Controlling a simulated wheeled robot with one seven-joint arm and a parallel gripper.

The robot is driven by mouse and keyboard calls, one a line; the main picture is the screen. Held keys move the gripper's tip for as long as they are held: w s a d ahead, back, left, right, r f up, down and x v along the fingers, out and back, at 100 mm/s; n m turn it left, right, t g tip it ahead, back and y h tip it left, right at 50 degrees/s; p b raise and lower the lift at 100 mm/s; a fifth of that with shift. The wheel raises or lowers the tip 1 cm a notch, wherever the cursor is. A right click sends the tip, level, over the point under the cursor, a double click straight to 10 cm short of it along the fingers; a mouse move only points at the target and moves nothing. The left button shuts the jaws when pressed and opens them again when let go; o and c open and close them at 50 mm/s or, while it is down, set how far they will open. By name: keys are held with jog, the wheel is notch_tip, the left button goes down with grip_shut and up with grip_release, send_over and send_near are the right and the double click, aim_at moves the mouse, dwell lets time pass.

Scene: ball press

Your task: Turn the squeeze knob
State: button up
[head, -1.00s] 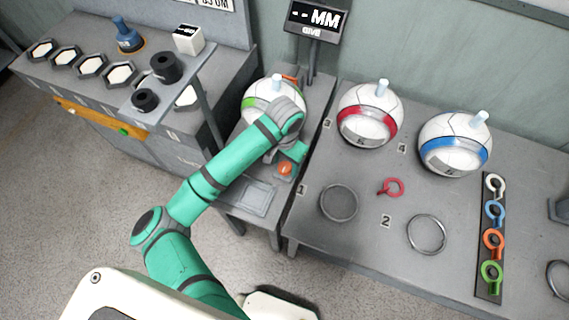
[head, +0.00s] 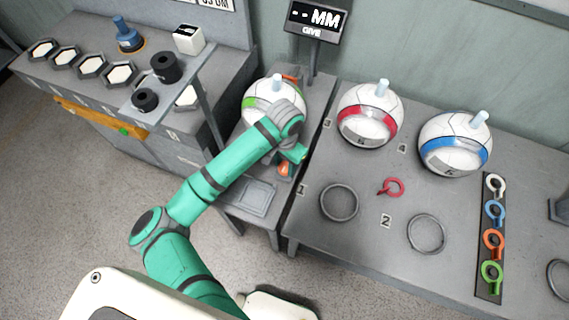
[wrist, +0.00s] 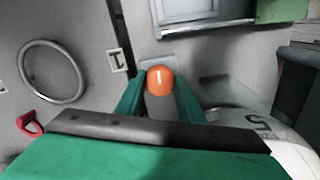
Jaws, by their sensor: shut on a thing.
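The orange squeeze knob (head: 283,170) sits on the front of the grey press stand, below a white ball with a green band (head: 262,112). In the wrist view the knob's rounded orange end (wrist: 160,80) shows between the two green fingers. My gripper (wrist: 160,88) is shut on the knob, one finger on each side. In the head view my wrist partly hides the knob and the ball.
A display reading "-- MM" (head: 314,17) stands behind the press. The table at right holds a red-banded ball (head: 366,115), a blue-banded ball (head: 455,143), empty rings (head: 338,202) and a red ring key (head: 392,187). A grey bench (head: 90,95) stands at left.

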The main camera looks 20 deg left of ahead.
aim_at(285, 167)
jog(key=m, duration=1.3)
jog(key=shift+d, duration=0.1)
dwell(0.5)
jog(key=o, duration=1.1)
jog(key=shift+c, duration=0.2)
jog(key=shift+r, duration=0.1)
notch_tip(285, 167, up, 11)
